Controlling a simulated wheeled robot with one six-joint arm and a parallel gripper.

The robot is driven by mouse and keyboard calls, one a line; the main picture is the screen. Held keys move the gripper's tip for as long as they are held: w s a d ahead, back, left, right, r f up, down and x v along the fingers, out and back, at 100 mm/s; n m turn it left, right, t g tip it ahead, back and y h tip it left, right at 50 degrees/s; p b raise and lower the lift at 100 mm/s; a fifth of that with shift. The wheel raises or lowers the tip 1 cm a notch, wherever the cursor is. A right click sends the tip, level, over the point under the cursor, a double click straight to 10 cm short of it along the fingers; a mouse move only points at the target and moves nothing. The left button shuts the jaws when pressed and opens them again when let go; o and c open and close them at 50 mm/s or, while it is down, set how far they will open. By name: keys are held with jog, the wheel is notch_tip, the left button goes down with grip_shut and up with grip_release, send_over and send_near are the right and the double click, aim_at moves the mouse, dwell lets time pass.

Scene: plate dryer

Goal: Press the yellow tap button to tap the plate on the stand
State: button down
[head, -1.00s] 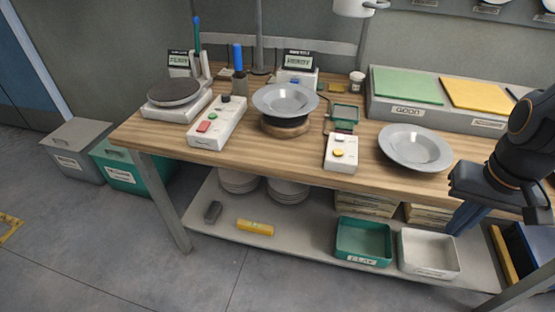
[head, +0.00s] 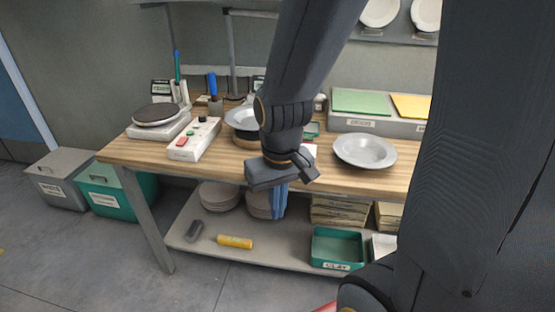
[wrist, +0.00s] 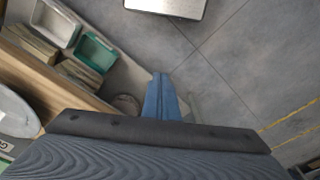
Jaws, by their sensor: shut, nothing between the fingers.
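The grey plate on the stand (head: 240,118) is partly hidden behind my arm. The small white box that carries the yellow button is almost wholly covered by my wrist, and the button does not show now. My gripper (head: 279,212) hangs fingers down in front of the table's front edge, its fingertips lower than the tabletop. Its blue fingers are together and empty. In the wrist view the shut fingers (wrist: 161,98) point past the table edge towards the floor and lower shelf.
A second grey plate (head: 365,151) lies on the tabletop to the right of my gripper. A green bin (head: 337,247) is on the lower shelf.

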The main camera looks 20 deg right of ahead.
dwell(0.3)
jog(key=w+d+r+n+t+h+p, duration=0.2)
jog(key=w+d+r+n+h+p, duration=0.2)
jog(key=w+d+n, duration=0.3)
jog(key=w+d+r+n+t+h+p, duration=0.1)
jog(key=w+d+r+n+h+p, duration=0.2)
jog(key=w+d+n, duration=0.5)
jog(key=w+d+r, duration=0.1)
jog(key=w, duration=0.6)
jog(key=shift+t+h+p, duration=0.4)
jog(key=shift+d+f, duration=0.1)
jog(key=shift+f, duration=0.05)
notch_tip(320, 180, down, 7)
jog(key=b, duration=0.4)
jog(key=shift+b, duration=0.3)
jog(key=shift+f+b, duration=0.8)
jog(key=shift+b, duration=0.25)
jog(key=shift+f+b, duration=0.2)
jog(key=shift+b, duration=0.1)
jog(key=shift+f+b, duration=0.25)
jog(key=shift+b, duration=0.15)
